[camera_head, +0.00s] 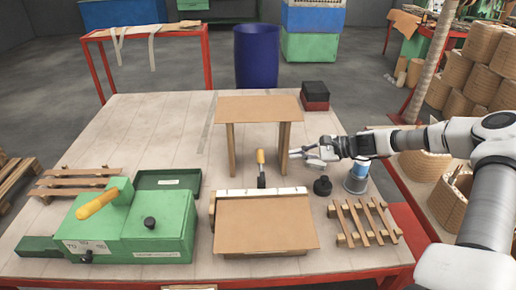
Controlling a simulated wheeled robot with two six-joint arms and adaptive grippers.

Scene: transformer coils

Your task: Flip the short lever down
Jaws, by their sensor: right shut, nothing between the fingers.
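A short lever (260,158) with a yellow grip and dark shaft stands upright at the back edge of a brown-topped box (265,225) in the middle of the table. A thicker yellow handle (97,204) slants up on the green machine (130,232) at the left. My right gripper (304,153) reaches in from the right, shut and empty. It appears to the right of the short lever, apart from it, close to a leg of the brown stand. My left gripper is out of view.
A brown stand (258,108) with two legs rises behind the lever. A black knob-like part (322,186), a grey-blue cylinder (356,181) and a slatted wooden rack (362,220) are at the right. A black-and-red box (315,95) stands at the back. The table's back left is clear.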

